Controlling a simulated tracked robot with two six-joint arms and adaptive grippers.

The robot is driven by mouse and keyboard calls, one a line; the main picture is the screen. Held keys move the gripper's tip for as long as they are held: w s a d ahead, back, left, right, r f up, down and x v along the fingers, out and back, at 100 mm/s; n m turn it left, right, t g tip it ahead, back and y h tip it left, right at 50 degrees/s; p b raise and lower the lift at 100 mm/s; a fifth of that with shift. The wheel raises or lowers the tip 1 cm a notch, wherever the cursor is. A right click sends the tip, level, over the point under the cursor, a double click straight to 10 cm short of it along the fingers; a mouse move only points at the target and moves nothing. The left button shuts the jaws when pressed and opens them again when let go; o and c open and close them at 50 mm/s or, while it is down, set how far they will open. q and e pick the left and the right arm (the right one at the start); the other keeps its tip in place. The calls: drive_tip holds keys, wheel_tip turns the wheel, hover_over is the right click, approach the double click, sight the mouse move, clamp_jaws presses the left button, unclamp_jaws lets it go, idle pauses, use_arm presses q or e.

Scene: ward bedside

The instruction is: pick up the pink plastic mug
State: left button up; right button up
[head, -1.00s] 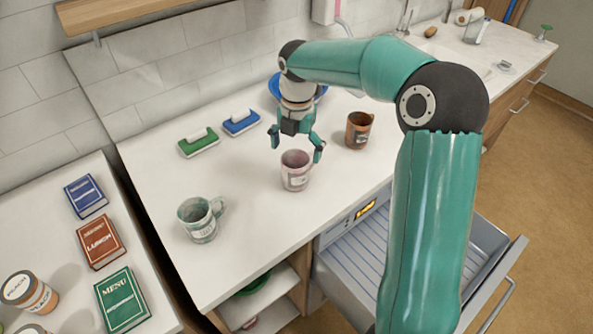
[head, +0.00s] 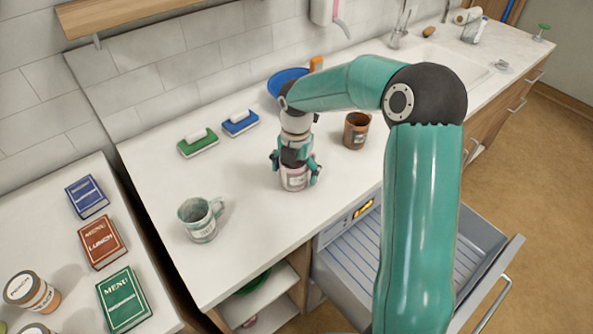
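The pink plastic mug (head: 294,182) stands upright on the white counter, with a pale label on its front. My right gripper (head: 295,172) is lowered over it from above, its fingers spread on the left and right sides of the mug. The gripper's palm hides the mug's rim and upper part. The fingers look open, and I cannot tell if either touches the mug. My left gripper is not in view.
A pale green mug (head: 198,222) stands to the left and a brown mug (head: 355,133) to the right. An open drawer (head: 345,262) juts out below the counter.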

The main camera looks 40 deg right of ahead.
drive_tip(key=c, duration=0.8)
drive_tip(key=shift+o, duration=0.2)
